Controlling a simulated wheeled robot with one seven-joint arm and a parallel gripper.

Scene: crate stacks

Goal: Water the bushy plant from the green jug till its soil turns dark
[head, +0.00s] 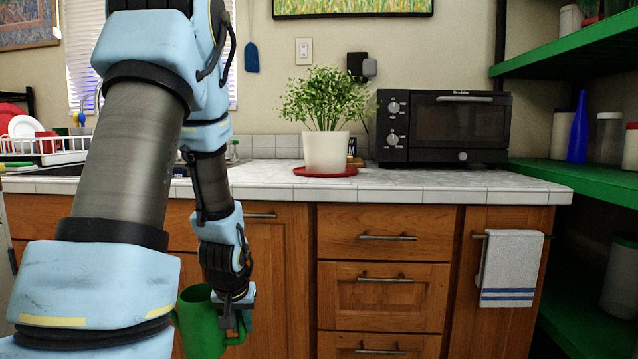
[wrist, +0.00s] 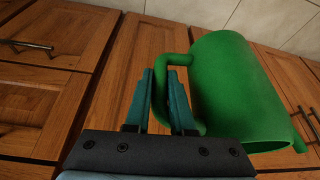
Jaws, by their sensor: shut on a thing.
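The bushy plant (head: 325,100) stands upright in a white pot (head: 326,152) on a red saucer (head: 340,172) on the counter. Its soil is hidden by the pot's rim and the leaves. The green jug (head: 196,325) hangs in front of the cabinet doors, below counter height and left of the plant. My gripper (head: 240,318) is shut on the jug's handle. In the wrist view the fingers (wrist: 165,90) are at the handle, and the jug (wrist: 240,90) fills the right side. The inside of the jug cannot be seen.
A black toaster oven (head: 444,128) stands right of the plant on the tiled counter (head: 430,188). A dish rack (head: 60,150) is at the left. Green shelves (head: 590,185) stand at the right. A towel (head: 512,268) hangs on the cabinet front.

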